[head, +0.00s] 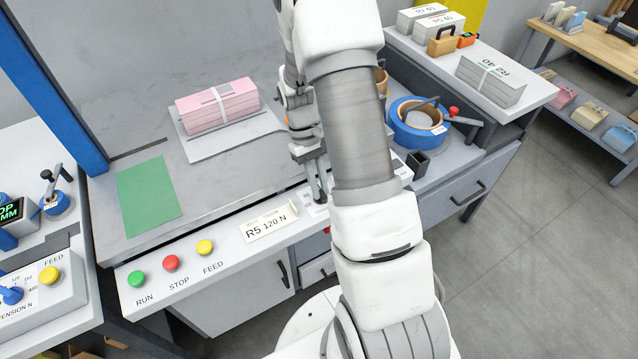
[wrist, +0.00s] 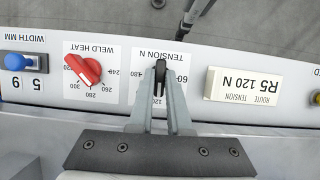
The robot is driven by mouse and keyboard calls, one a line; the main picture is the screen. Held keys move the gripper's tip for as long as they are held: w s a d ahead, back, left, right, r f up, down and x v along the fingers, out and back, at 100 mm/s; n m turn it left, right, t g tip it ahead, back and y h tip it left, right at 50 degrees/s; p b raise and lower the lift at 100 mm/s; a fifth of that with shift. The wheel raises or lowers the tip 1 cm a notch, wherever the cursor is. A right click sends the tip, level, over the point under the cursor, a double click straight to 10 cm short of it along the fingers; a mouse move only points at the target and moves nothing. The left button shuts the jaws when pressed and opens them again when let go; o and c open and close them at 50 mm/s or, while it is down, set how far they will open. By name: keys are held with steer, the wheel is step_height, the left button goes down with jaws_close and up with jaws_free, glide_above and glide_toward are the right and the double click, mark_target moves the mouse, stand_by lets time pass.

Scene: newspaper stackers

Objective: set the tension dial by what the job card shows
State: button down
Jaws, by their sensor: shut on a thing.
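The job card (wrist: 242,97) reads "R5 120 N", with "ROUTE" and "TENSION" beside it. It appears upside down in the wrist view and also shows on the front ledge in the head view (head: 269,224). The plate marked "TENSION N" (wrist: 178,56) is left of the card in the wrist view. My gripper also shows at the ledge in the head view (head: 319,197).
The red weld heat knob (wrist: 83,70) sits close beside my fingers, with a blue width knob (wrist: 15,62) farther left. Run, stop and feed buttons (head: 171,263) line the ledge. A pink bundle (head: 218,102) lies behind; a blue tape roll (head: 418,126) is to the right.

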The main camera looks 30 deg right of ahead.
stand_by(0.5)
steer(key=c, duration=0.9)
jaws_free()
steer(key=shift+o, duration=0.2)
steer(key=p+v, duration=0.2)
steer(key=v, duration=1.5)
steer(key=shift+r, duration=0.3)
steer(key=shift+r, duration=0.1)
steer(key=s+a+r+t+p, duration=0.1)
steer(key=s+a+r+t, duration=0.45)
steer(key=s+r, duration=0.55)
steer(key=s+a+r+t, duration=0.4)
steer(key=s+a, duration=0.1)
steer(key=s, duration=0.4)
steer(key=shift+r+m+t+p, duration=0.3)
steer(key=shift+t+p, duration=0.05)
steer(key=shift+p, duration=0.05)
